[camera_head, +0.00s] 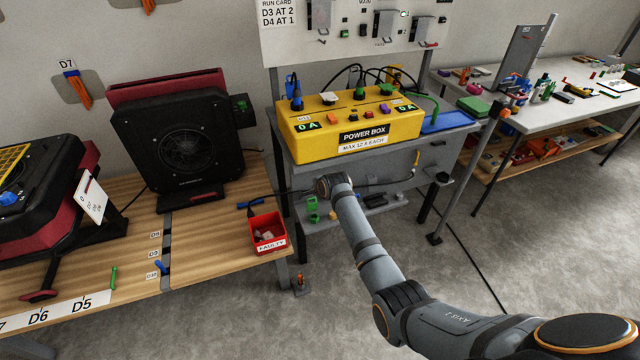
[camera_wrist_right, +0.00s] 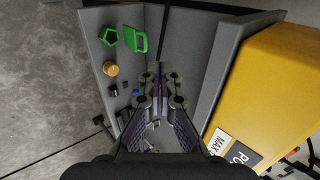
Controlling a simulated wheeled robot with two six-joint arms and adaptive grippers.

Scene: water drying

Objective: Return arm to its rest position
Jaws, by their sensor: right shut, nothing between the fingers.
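My right arm (camera_head: 375,265) comes in from the lower right in the head view. Its wrist end (camera_head: 333,186) is just in front of and below the yellow power box (camera_head: 350,130), apart from it as far as I can see. The fingers of my right gripper (camera_wrist_right: 161,78) show in the wrist view, drawn together with nothing between them. The box also shows in that view (camera_wrist_right: 262,85), to the right of the fingers. In the head view the fingers cannot be made out clearly. My left arm and gripper are not in view.
A grey stand (camera_head: 440,155) bears the power box; its lower shelf holds small green parts (camera_wrist_right: 136,40). A red bin (camera_head: 267,232) marked FAULTY sits at the wooden bench's corner. A black fan unit (camera_head: 185,140) stands on the bench. Open floor (camera_head: 560,240) lies at the right.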

